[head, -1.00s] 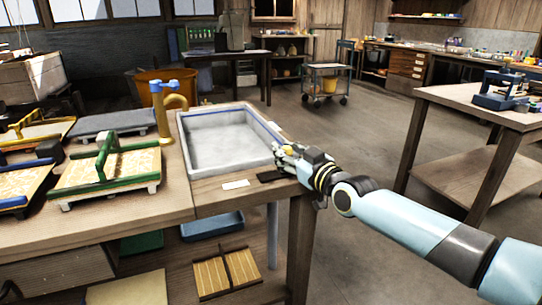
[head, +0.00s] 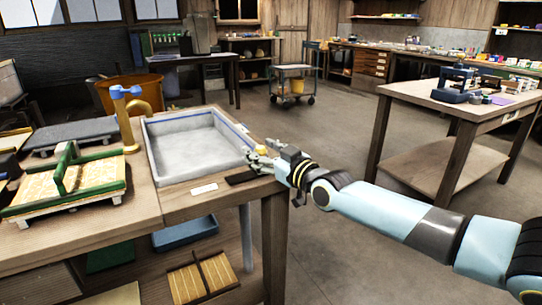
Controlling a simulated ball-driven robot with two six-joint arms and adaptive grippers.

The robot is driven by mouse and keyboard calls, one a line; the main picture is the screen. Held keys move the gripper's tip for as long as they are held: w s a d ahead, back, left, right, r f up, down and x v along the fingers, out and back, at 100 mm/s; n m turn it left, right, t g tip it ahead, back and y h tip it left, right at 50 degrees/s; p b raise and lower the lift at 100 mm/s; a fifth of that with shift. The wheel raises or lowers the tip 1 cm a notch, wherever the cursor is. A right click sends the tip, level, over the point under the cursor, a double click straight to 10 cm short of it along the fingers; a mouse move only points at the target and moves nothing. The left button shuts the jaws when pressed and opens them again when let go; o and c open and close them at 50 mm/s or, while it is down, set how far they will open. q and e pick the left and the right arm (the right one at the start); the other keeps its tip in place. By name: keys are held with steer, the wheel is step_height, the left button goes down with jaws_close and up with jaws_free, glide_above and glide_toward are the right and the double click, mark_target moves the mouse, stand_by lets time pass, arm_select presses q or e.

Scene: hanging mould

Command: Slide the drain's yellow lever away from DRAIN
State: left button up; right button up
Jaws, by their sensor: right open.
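A grey basin (head: 152,166) is set at the right end of the wooden bench, with a brass tap (head: 127,118) with a blue handle at its left. A small white label (head: 204,189) and a black plate (head: 240,178) lie on the bench in front of the basin. My right gripper (head: 258,160) is open at the basin's front right corner, over the right end of the black plate. A small yellow part (head: 268,147) shows right by its fingers; I cannot tell whether they touch it. The label's writing is too small to read. My left gripper is not in view.
A mould with a green handle (head: 70,172) and a dark grey slab (head: 75,132) lie left of the tap. A blue tray (head: 185,233) is on the shelf below. A second table (head: 440,97) stands at right, with open floor between.

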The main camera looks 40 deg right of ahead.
steer(key=s, duration=1.2)
steer(key=shift+a, duration=0.2)
steer(key=s+a+f+g, duration=0.1)
steer(key=s+f+g, duration=0.3)
steer(key=f, duration=0.7)
steer(key=s+a+f+g+h, duration=0.1)
steer(key=s+f, duration=0.4)
steer(key=f, duration=0.5)
steer(key=s+a+f+g, duration=0.1)
steer(key=s+f+g, duration=0.3)
steer(key=f, duration=0.7)
steer(key=s+a+f+g, duration=0.2)
steer(key=s+f, duration=0.3)
steer(key=s, duration=0.5)
steer(key=s+a+f+m+g, duration=0.1)
steer(key=s+a+f+g, duration=0.2)
steer(key=s, duration=0.7)
steer(key=s+a+f+g, duration=0.3)
steer(key=s+f, duration=0.5)
steer(key=s, duration=0.2)
steer(key=shift+s+y, duration=0.3)
steer(key=shift+y, duration=0.1)
